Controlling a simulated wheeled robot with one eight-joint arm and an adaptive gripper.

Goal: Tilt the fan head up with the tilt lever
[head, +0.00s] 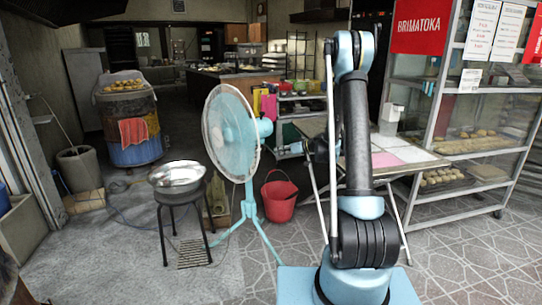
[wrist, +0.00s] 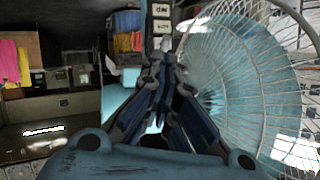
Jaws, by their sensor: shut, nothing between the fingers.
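The light-blue standing fan (head: 232,132) is left of centre in the head view, its round wire cage facing left. Its motor housing (head: 265,128) is behind the cage. My gripper (head: 282,152) is just right of and slightly below that housing, partly behind my arm. In the wrist view my gripper (wrist: 163,68) is shut and empty, its fingers together. The fan cage (wrist: 245,75) fills the right of that view, and a light-blue fan part (wrist: 116,100) is left of the fingers. I cannot make out the tilt lever or whether the fingers touch it.
A metal bowl (head: 176,176) sits on a black stool (head: 182,204) left of the fan. A red bucket (head: 280,200) stands right of the fan's base. A table (head: 405,158) and a glass shelf rack (head: 470,130) are to the right. The floor at front left is clear.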

